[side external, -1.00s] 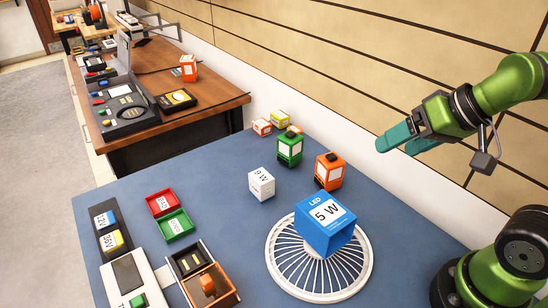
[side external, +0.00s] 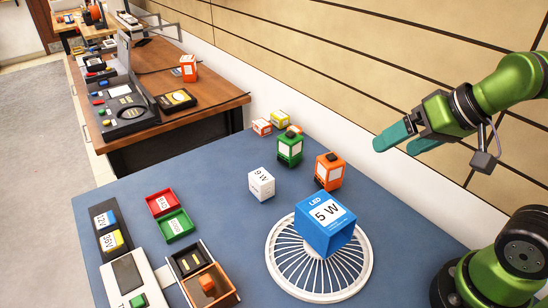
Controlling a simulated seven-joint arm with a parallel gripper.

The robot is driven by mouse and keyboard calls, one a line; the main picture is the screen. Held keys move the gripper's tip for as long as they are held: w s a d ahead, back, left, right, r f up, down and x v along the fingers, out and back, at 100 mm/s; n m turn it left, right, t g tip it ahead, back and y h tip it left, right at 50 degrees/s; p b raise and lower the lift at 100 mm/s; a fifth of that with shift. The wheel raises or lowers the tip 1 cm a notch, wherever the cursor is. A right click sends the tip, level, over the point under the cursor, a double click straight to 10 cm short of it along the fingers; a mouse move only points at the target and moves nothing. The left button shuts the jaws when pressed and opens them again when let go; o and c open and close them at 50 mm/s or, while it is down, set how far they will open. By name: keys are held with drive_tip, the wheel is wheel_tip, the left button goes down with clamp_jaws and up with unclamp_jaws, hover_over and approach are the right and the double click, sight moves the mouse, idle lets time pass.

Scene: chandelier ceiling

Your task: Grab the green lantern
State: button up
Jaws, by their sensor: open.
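The green lantern (side external: 290,149) is a small green box with white panels and a black cap. It stands upright on the blue table, left of an orange lantern (side external: 329,172) of the same shape. My gripper (side external: 393,143) has teal fingers and is at the right of the view, above the table and to the right of both lanterns. Its two fingers are apart, with nothing between them. It is clear of the green lantern.
A white box (side external: 261,184) stands in front of the green lantern. Small yellow (side external: 280,118) and red-white (side external: 262,127) boxes sit behind it. A blue LED box (side external: 325,224) rests on a round white grille (side external: 283,277). Red (side external: 162,203) and green (side external: 174,225) trays lie at left.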

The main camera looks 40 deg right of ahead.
drive_tip(key=n+g+h, duration=0.1)
drive_tip(key=n+g, duration=0.2)
drive_tip(key=n, duration=0.3)
approach(294, 140)
drive_tip(key=x, duration=0.9)
drive_tip(key=shift+w+f, duration=0.1)
drive_tip(key=shift+f, duration=0.1)
drive_tip(key=shift+d+x, duration=0.15)
drive_tip(key=shift+x, duration=1.15)
drive_tip(key=shift+d+x, duration=0.2)
drive_tip(key=shift+x, duration=1.05)
drive_tip(key=shift+w, duration=0.1)
drive_tip(key=c, duration=1.4)
